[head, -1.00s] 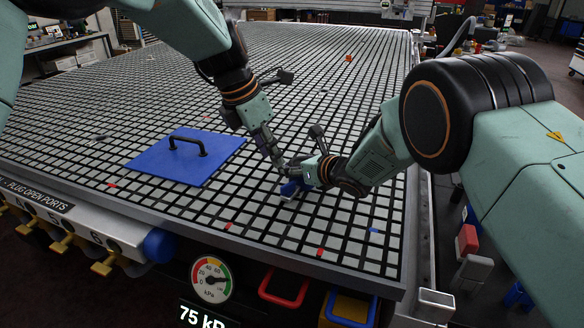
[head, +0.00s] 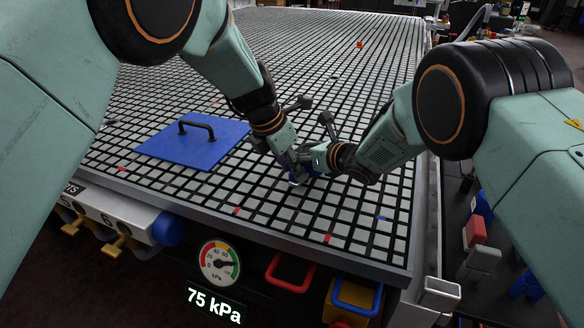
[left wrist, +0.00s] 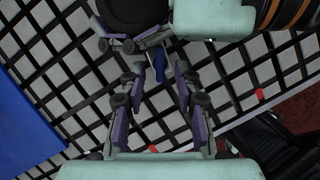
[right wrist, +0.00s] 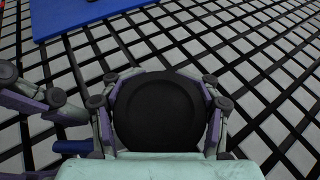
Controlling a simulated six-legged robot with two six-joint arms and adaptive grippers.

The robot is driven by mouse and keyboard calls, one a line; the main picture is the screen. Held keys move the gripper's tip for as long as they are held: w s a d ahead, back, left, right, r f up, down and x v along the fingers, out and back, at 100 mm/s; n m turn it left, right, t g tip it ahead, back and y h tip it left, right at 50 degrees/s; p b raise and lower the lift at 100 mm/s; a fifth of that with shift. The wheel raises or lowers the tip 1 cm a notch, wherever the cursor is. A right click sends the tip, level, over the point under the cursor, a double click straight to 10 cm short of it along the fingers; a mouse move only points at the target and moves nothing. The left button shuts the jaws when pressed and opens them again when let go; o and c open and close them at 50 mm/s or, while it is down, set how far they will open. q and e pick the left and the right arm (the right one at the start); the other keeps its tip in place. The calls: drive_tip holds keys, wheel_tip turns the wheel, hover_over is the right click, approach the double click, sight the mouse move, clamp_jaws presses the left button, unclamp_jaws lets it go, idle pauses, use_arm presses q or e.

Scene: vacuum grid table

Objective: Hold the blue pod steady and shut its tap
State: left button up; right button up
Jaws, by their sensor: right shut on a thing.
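My right gripper (right wrist: 160,95) is shut on the blue pod, whose round black top (right wrist: 158,112) fills the space between its fingers in the right wrist view. In the head view the pod is mostly hidden by both grippers (head: 318,158). The pod's blue tap lever (left wrist: 160,64) sticks out below the black top (left wrist: 135,12) in the left wrist view; a blue part also shows in the right wrist view (right wrist: 72,146). My left gripper (left wrist: 161,72) is open, its fingertips on either side of the lever, apart from it as far as I can tell.
A blue plate (head: 190,150) with a black handle lies on the gridded table (head: 350,215), left of the grippers. A gauge (head: 219,262) and yellow taps (head: 112,247) are on the front edge. Small red and blue bits are scattered on the grid.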

use_arm(q)
drive_tip(key=shift+w+d+f, duration=0.15)
drive_tip(key=shift+f, duration=0.25)
clamp_jaws()
